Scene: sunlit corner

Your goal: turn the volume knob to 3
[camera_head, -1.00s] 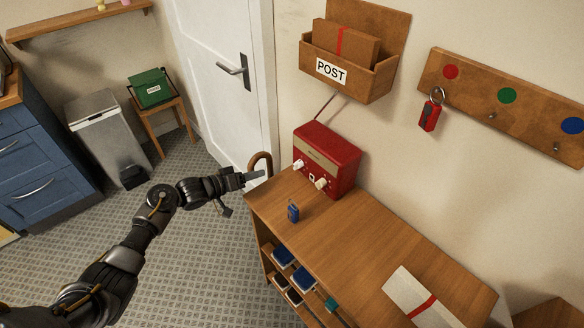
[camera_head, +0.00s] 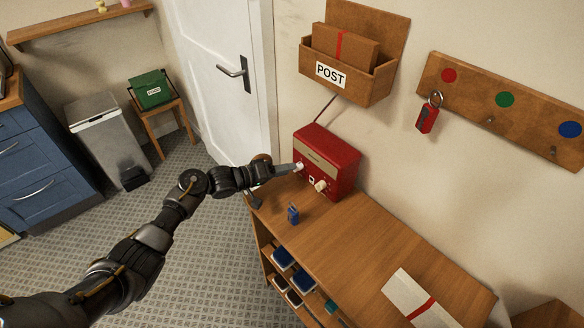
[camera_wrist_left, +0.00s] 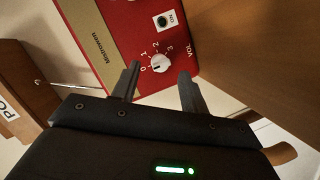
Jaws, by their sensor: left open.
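My left gripper (camera_wrist_left: 158,72) is open, with one fingertip on each side of the knob in the left wrist view and nothing held. Contact with the knob cannot be told. My right gripper is not in view.
A small blue tagged item (camera_head: 293,214) lies on the cabinet top (camera_head: 345,235) in front of the radio. A white parcel with a red ribbon (camera_head: 420,298) lies farther right. The wooden POST box (camera_head: 375,88) hangs above the radio. The cabinet's middle is clear.

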